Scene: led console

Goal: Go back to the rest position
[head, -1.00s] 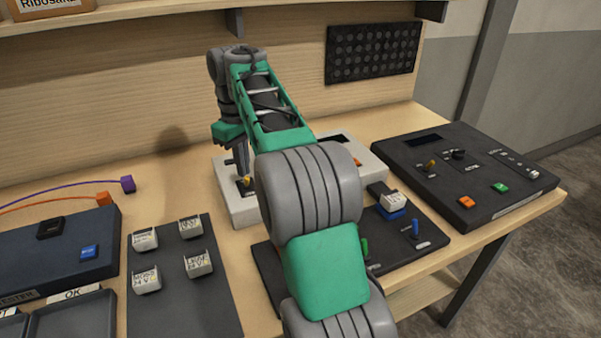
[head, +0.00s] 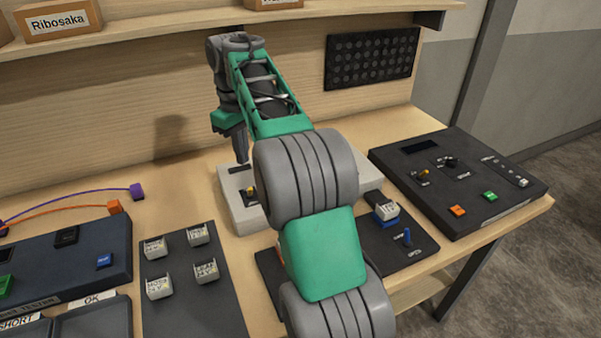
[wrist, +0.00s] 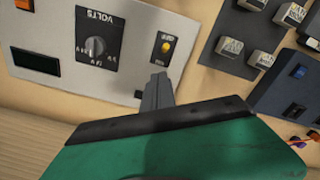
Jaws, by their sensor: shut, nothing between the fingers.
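My gripper (head: 240,156) is shut and empty in the head view. It hangs above the light grey console (head: 243,212), near that console's yellow-tipped toggle switch (head: 250,191). In the wrist view, my shut gripper (wrist: 156,80) points at the grey panel (wrist: 120,22), with the yellow toggle (wrist: 166,46) just beyond the fingertips. A VOLTS knob (wrist: 95,47) and a dark display (wrist: 35,62) also show on this panel. My green and grey arm hides much of the console in the head view.
A dark pad with several white labelled blocks (head: 159,286) lies at left. A dark console (head: 455,185) with orange and green buttons stands at right. A blue-switched panel (head: 407,240) lies partly under my arm. A shelf with boxes (head: 60,20) runs above.

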